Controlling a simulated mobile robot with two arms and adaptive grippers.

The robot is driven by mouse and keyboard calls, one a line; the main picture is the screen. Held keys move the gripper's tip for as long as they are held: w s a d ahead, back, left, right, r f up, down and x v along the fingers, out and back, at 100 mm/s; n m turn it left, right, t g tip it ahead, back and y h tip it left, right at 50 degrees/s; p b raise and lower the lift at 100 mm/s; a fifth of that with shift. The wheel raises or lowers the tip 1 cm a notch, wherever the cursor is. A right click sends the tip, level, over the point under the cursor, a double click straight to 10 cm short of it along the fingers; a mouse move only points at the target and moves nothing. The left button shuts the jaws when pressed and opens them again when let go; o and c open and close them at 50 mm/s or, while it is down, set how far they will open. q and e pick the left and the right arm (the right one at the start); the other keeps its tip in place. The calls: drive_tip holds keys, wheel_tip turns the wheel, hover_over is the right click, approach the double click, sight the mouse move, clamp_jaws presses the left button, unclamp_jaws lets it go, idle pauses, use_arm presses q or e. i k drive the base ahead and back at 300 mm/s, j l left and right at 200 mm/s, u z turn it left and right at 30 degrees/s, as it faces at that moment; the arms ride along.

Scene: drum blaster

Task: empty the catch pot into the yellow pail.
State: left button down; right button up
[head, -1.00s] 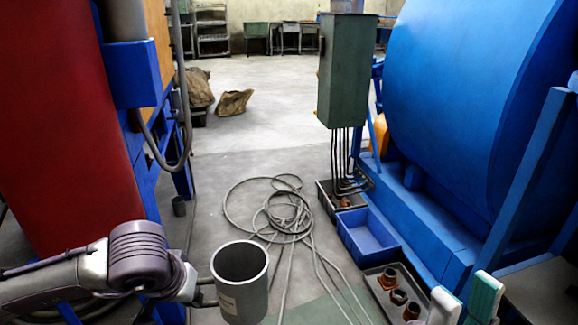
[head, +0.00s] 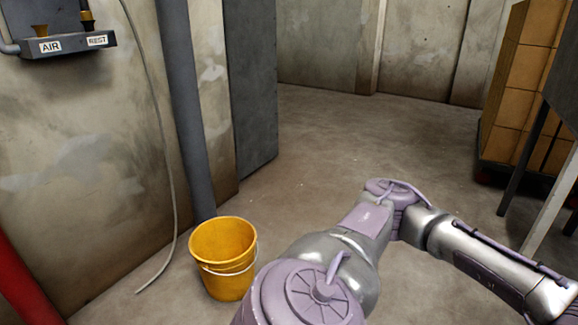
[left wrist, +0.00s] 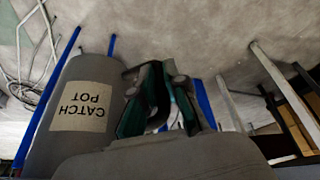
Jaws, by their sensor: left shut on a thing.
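The yellow pail (head: 222,243) stands upright on the floor at the lower left of the head view, by the wall, with its wire handle down at its side. Its mouth is open and I see no contents in it. The grey catch pot (left wrist: 88,75) shows at the left of the left wrist view, its label upside down in that picture. My left gripper (left wrist: 160,100), with green finger pads, is shut on the pot at its side; the exact grip is partly hidden. The pot's inside is hidden. The pot and both grippers are outside the head view.
One of my arms crosses the lower right of the head view. A grey pipe (head: 185,110) and a hanging hose (head: 162,130) run down behind the pail. A wall bracket (head: 68,46) reads AIR and REST. Stacked boxes (head: 522,90) stand at right. The middle floor is clear.

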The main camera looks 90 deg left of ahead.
sight(222, 248)
drive_tip(key=j+u, duration=0.15)
drive_tip(key=u, duration=0.3)
drive_tip(key=j+u, duration=0.2)
drive_tip(key=u, duration=0.2)
drive_tip(key=j+u, duration=0.15)
drive_tip(key=u, duration=0.3)
drive_tip(key=j+u, duration=0.15)
drive_tip(key=u, duration=0.25)
drive_tip(key=i+j+u, duration=0.35)
drive_tip(key=j, duration=0.25)
drive_tip(key=i+j+u, duration=0.4)
drive_tip(key=i+j, duration=0.05)
drive_tip(key=j, duration=0.05)
